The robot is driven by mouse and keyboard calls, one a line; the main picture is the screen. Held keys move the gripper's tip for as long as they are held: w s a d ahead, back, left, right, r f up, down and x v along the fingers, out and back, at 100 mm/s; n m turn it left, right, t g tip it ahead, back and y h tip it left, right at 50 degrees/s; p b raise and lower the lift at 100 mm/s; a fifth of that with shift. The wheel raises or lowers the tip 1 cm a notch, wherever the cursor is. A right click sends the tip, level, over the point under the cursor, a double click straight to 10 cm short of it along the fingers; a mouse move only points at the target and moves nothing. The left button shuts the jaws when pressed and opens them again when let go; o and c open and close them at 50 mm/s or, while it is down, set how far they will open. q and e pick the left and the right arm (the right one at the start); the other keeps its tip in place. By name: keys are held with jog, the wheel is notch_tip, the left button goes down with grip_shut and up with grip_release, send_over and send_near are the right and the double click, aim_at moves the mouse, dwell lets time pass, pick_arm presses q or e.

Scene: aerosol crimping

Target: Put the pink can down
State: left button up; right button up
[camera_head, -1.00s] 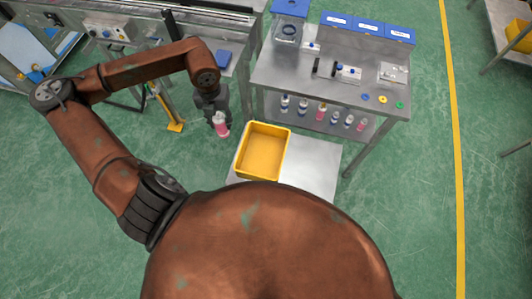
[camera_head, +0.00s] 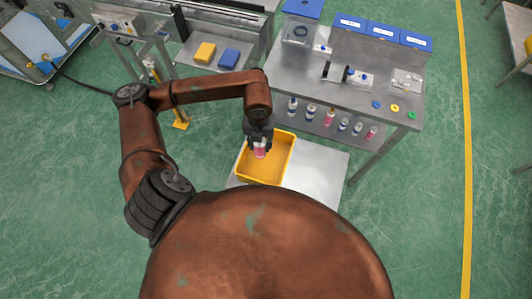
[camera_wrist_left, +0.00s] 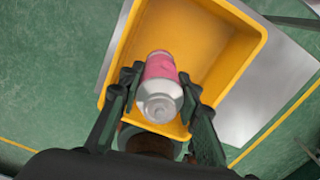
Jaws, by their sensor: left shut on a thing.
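My left gripper is shut on the can, over the left part of the yellow bin (camera_head: 287,160). The bin looks empty, and it fills much of the left wrist view (camera_wrist_left: 248,50). I cannot tell how high the can is above the bin's floor. My right gripper is not in view.
The bin stands on a grey metal surface (camera_head: 318,178) with bare room to its right. A steel workbench (camera_head: 385,117) stands behind, with several bottles on its lower shelf. A machine (camera_head: 120,25) with yellow and blue blocks is at the back left.

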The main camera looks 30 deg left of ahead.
pick_arm(q)
jog(key=shift+w+d+f, duration=0.2)
jog(key=shift+d+f, duration=0.85)
jog(key=shift+f, duration=0.15)
jog(key=shift+d+f, duration=0.1)
jog(key=shift+f, duration=1.65)
jog(key=shift+f, duration=0.1)
jog(key=o, duration=1.1)
jog(key=shift+o, duration=0.2)
notch_tip(320, 180, up, 12)
